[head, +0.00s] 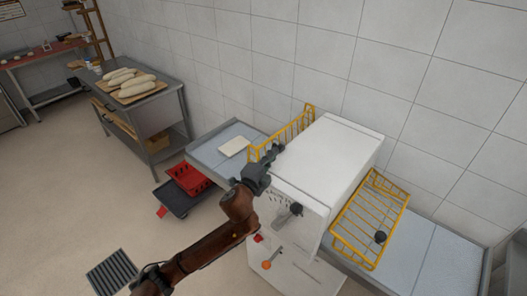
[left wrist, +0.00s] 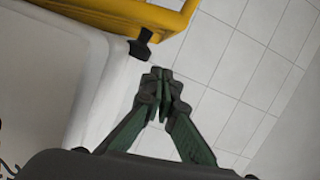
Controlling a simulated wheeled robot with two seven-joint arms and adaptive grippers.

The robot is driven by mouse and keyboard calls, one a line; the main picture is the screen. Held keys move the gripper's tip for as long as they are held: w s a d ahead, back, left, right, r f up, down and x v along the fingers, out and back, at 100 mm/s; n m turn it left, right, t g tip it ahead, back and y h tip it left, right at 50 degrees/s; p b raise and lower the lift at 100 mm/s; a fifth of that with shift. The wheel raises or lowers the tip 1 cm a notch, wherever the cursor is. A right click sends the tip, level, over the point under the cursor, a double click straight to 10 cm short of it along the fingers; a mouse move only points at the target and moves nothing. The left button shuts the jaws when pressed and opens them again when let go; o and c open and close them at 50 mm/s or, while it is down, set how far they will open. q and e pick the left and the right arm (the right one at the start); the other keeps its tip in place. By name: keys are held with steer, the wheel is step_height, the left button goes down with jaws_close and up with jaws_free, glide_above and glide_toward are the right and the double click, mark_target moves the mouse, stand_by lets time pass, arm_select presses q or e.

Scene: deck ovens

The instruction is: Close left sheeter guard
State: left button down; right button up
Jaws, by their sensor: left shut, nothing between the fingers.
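The left sheeter guard (head: 288,134) is a yellow wire frame at the left side of the white sheeter body (head: 325,160). It appears to stand steeply above the left belt table. My left gripper (head: 277,149) is at the guard's near side, beside the sheeter's top edge, and partly covers the guard. In the left wrist view its green fingers (left wrist: 161,78) are shut and empty. A yellow guard bar (left wrist: 135,14) with a black knob (left wrist: 142,46) lies just beyond the fingertips. Contact cannot be told. My right gripper is not in view.
The right guard (head: 371,218) slopes over the right belt table (head: 400,247). A pale slab (head: 234,146) lies on the left belt table (head: 205,151). A tiled wall is close behind. A steel table (head: 150,112) with loaves stands back left.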

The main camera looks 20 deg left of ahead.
mark_target(264, 151)
arm_select(q)
steer(key=a, duration=0.2)
steer(key=w+a, duration=0.1)
steer(key=a, duration=0.1)
steer(key=shift+f, duration=0.4)
steer(key=shift+w+d, duration=0.1)
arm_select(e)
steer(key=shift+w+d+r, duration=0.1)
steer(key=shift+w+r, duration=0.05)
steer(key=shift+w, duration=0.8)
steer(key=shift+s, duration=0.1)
